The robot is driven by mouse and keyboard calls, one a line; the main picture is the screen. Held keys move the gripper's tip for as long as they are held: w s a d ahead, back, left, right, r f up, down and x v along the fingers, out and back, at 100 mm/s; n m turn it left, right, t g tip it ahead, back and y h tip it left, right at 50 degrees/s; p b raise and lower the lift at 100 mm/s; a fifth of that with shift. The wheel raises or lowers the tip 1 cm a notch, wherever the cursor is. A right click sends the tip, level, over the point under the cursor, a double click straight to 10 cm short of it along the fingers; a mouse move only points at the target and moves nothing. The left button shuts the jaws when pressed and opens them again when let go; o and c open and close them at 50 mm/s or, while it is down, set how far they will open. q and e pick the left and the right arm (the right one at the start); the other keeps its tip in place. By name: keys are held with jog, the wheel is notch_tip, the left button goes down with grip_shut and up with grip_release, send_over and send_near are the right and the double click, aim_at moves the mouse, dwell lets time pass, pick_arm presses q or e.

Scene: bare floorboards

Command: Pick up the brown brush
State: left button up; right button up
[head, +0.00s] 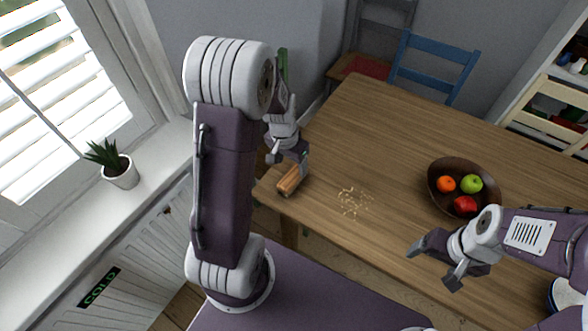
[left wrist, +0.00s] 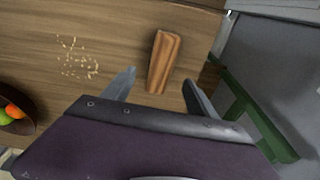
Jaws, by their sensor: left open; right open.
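The brown brush (head: 291,180) lies on the wooden table near its left corner. In the left wrist view the brush (left wrist: 163,62) shows as a brown block with lengthwise stripes, lying ahead of and between my open fingers. My left gripper (head: 284,157) is open just behind the brush in the head view; its fingertips (left wrist: 158,82) show on either side of the brush's near end. I cannot tell how high they are above the table. My right gripper (head: 432,262) is open and empty over the table's front part, well away from the brush.
The table (head: 380,130) has scattered crumbs (head: 353,201) right of the brush. A dark bowl (head: 436,191) of fruit stands further right. Blue (head: 436,62) and green (left wrist: 247,115) chairs stand by the table. A potted plant (head: 118,168) sits on the windowsill. The table's middle is clear.

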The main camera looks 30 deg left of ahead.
aim_at(293, 173)
pick_arm(q)
jog(key=f, duration=0.3)
jog(key=shift+w+d+f, duration=0.2)
jog(key=shift+w+f, duration=0.15)
jog(key=shift+w+a+f, duration=0.1)
jog(key=shift+w+f, duration=0.15)
jog(key=shift+f, duration=0.05)
jog(key=f, duration=0.2)
jog(key=f+b, duration=0.1)
jog(key=f, duration=0.1)
jog(key=shift+w+a+f, duration=0.1)
jog(key=shift+w+f, duration=0.1)
jog(key=shift+f, duration=0.2)
jog(key=shift+w+f, duration=0.1)
jog(key=shift+c, duration=0.9)
grip_shut()
jog(key=shift+r, duration=0.6)
notch_tip(293, 173, up, 3)
jog(key=shift+p, duration=0.35)
jog(key=d+r, duration=0.7)
jog(key=d, duration=0.4)
jog(key=shift+w+d+p, duration=0.35)
jog(key=shift+w+p, duration=0.1)
pick_arm(e)
jog(key=shift+w+d+r, duration=0.1)
jog(key=shift+w+r, duration=0.1)
